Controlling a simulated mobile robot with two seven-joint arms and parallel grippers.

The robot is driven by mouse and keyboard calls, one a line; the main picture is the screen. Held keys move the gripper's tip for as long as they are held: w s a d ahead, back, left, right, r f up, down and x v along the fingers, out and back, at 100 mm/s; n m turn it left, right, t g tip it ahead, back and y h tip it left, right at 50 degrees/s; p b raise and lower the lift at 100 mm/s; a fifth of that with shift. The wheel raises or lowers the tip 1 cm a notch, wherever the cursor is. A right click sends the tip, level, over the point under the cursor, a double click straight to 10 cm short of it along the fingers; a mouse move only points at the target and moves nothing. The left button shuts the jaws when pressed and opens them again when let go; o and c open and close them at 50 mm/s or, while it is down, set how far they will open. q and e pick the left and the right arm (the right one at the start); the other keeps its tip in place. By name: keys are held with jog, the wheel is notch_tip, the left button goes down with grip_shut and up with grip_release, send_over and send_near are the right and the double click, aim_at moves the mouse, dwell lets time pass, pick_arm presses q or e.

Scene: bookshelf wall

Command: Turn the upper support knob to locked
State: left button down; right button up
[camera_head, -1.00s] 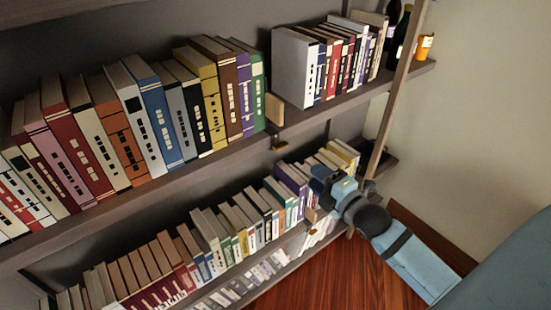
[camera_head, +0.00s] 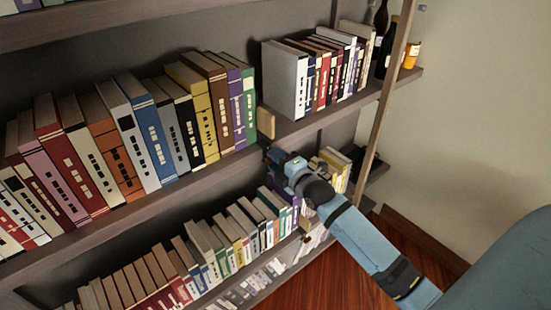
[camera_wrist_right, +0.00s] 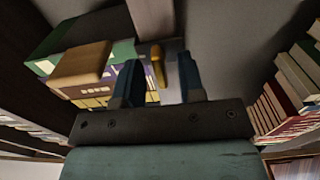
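A wooden support block (camera_head: 265,122) stands at the right end of the upper book row, at the shelf's front edge. It also shows in the right wrist view (camera_wrist_right: 82,65). The small yellowish upper support knob (camera_wrist_right: 157,66) shows in the right wrist view, between my two dark blue fingers in the picture. I cannot tell whether they touch it. My right gripper (camera_head: 272,153) is just below the upper shelf edge, under the block, and hides the knob in the head view. In the wrist view the right gripper (camera_wrist_right: 158,78) is open. My left gripper is not in view.
The upper shelf edge (camera_head: 160,180) runs just above my right gripper. Book rows fill both shelves; the lower books (camera_head: 235,240) are below my right arm. Bottles and an orange jar (camera_head: 411,55) stand at the right end. A wooden upright (camera_head: 383,105) stands behind my arm.

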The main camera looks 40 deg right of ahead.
jog(key=shift+w, duration=0.25)
grip_shut()
